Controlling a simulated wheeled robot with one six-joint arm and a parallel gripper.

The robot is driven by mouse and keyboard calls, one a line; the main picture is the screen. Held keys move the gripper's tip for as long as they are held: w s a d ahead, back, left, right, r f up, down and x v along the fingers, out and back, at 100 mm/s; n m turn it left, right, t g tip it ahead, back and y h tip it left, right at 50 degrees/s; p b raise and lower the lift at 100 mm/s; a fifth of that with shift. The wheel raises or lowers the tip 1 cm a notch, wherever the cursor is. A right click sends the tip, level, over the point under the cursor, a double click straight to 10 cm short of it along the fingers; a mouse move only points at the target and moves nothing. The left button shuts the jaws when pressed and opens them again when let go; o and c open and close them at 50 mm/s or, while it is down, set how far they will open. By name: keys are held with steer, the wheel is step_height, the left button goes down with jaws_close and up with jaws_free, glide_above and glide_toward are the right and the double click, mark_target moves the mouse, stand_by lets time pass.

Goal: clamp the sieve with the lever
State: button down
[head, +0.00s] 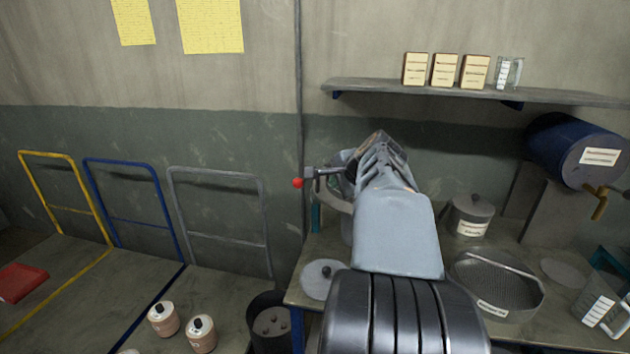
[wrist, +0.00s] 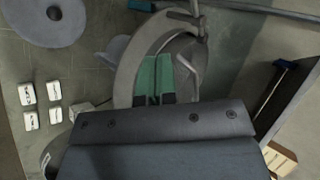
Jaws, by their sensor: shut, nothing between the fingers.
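A lever with a red ball knob (head: 298,183) sticks out left of my arm in the head view, on a dark metal fitting (head: 325,176). Below it a pale curved body (head: 346,222) is partly hidden by my arm. In the wrist view a pale curved rim (wrist: 127,72) surrounds my gripper's teal fingers (wrist: 156,76), which are together and empty. Whether the fingers touch the rim I cannot tell. A round mesh sieve (head: 497,284) with a label lies on the bench at right. Whether another sieve sits within the rim is hidden.
The bench (head: 540,335) also holds a lidded pot (head: 471,216), a round lid (head: 318,282) and a measuring jug (head: 600,302). A blue drum (head: 575,150) with a tap is at right. A shelf (head: 470,94) runs above. Several small white blocks (wrist: 30,121) show in the wrist view.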

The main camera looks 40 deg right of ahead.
steer(key=d+n, duration=0.1)
steer(key=n, duration=0.3)
steer(key=d+r+n+g+y, duration=0.1)
steer(key=n, duration=0.3)
steer(key=w+d+r+n+y, duration=0.1)
steer(key=n, duration=0.3)
steer(key=shift+r+n+g+p, duration=0.2)
steer(key=shift+n+g+p, duration=0.1)
steer(key=shift+p, duration=0.05)
steer(key=shift+f, duration=0.1)
steer(key=w+a+f+p, duration=0.2)
steer(key=w+f, duration=0.4)
steer(key=w, duration=0.3)
steer(key=shift+a+f, duration=0.35)
steer(key=shift+a, duration=0.35)
steer(key=shift+d, duration=0.1)
